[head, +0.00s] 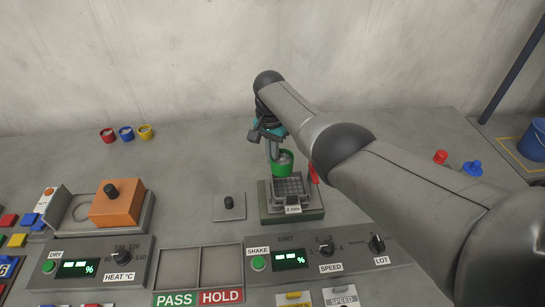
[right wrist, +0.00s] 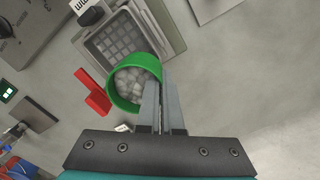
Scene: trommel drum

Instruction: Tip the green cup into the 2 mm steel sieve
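The green cup (head: 282,164) is held above the sieve in the head view. In the right wrist view the green cup (right wrist: 135,83) shows pale grey lumps inside. My right gripper (head: 274,150) is shut on the cup's wall, and its narrow fingers (right wrist: 162,100) meet the rim. The steel sieve (head: 291,188), labelled 2 mm, sits on a grey-green base directly below the cup. Its square mesh shows beside the cup in the right wrist view (right wrist: 120,38). The cup looks about upright. My left gripper is not in view.
A red part (head: 313,174) stands at the sieve's right side. A plate with a black knob (head: 229,204) lies left of it. The SHAKE panel (head: 320,262) is in front. Red, blue and yellow cups (head: 126,133) stand at the back left.

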